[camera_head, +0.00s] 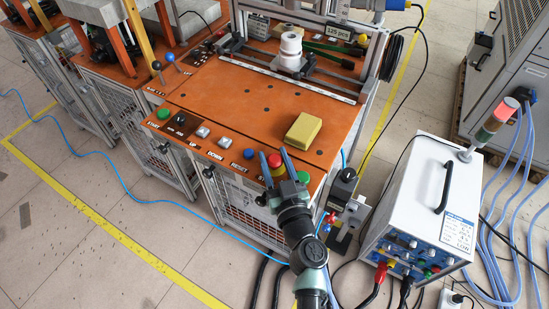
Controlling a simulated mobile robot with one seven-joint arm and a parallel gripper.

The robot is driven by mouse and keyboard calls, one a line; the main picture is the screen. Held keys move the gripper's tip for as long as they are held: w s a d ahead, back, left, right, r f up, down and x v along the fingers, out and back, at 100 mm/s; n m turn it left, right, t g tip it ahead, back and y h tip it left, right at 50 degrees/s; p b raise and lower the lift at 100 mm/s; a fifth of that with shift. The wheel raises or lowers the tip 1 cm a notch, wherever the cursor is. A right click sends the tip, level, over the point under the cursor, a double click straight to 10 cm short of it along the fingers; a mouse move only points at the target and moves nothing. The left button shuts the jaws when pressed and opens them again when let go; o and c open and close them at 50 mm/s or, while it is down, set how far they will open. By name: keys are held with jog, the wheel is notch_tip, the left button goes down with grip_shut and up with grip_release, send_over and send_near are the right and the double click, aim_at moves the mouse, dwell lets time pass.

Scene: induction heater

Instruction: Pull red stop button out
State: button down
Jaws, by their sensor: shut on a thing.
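The red stop button (275,161) sits on a yellow base at the front right of the orange panel. My gripper (276,157) reaches up from the bottom of the picture to this button. Its two blue-tipped fingers stand one on each side of the red cap, and it is shut on the cap. How far the button stands out from its base cannot be told from this angle.
A green button (303,177) is close on the right and a blue button (248,153) on the left. A yellow block (303,130) lies on the orange table (220,100) behind. A white heater box (415,200) with a handle and cables stands at right.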

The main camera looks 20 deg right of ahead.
jog(key=shift+r, duration=0.65)
jog(key=shift+c, duration=1.7)
grip_release()
jog(key=shift+s+b, duration=0.3)
jog(key=s+a+b, duration=0.1)
jog(key=s+b, duration=0.2)
jog(key=s, duration=0.9)
jog(key=shift+s+a+b, duration=0.15)
jog(key=shift+a+b, duration=0.1)
jog(key=shift+b, duration=0.05)
